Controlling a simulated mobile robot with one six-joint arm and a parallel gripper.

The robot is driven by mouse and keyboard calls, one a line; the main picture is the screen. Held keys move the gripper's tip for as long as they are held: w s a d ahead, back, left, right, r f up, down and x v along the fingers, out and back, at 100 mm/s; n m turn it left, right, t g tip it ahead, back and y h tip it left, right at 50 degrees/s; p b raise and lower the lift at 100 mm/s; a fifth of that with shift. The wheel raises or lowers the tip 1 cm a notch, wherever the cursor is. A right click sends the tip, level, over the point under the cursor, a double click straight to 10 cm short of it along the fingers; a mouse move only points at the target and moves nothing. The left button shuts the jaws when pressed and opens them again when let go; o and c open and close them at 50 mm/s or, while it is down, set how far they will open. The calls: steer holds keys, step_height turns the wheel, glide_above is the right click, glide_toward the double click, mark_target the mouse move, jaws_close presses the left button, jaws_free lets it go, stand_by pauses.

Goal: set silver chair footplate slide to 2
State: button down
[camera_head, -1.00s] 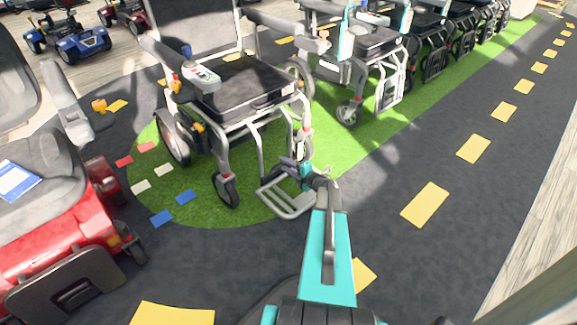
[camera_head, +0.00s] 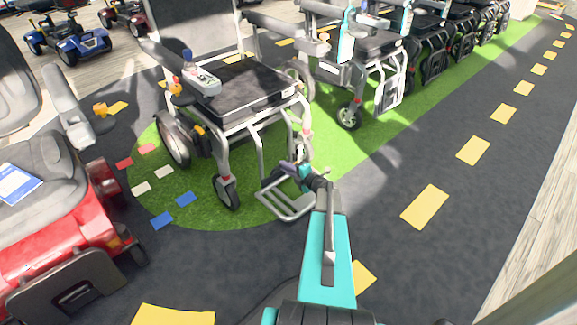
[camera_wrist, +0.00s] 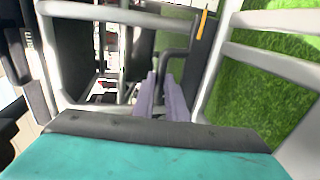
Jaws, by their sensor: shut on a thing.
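The silver chair (camera_head: 235,110) with a black seat stands on the green mat, facing my side. Its silver tube footplate (camera_head: 287,203) hangs low at the front, just above the mat. My gripper (camera_head: 290,168) is at the footplate hanger, below the seat front. In the wrist view my two purple-grey fingers (camera_wrist: 160,98) are close together beside a dark bent bar (camera_wrist: 176,56). They appear shut on a part of the slide, though the held part is mostly hidden. An orange pointer mark (camera_wrist: 203,22) shows on a dark strip beside the silver tubes. No scale number is readable.
A red scooter (camera_head: 70,235) stands close on the left. Another wheelchair (camera_head: 362,60) stands behind to the right, with more chairs beyond. Dark floor with yellow dashes (camera_head: 425,206) is open on the right.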

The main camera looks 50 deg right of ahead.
step_height(320, 180, up, 3)
steer(key=shift+f+p, duration=0.15)
steer(key=shift+p, duration=0.5)
steer(key=shift+f, duration=0.1)
steer(key=c, duration=1.8)
jaws_free()
steer(key=shift+o, duration=0.2)
steer(key=shift+f, duration=0.1)
steer(key=p+v, duration=0.4)
steer(key=v, duration=0.9)
steer(key=shift+s, duration=0.4)
steer(key=shift+a, duration=0.1)
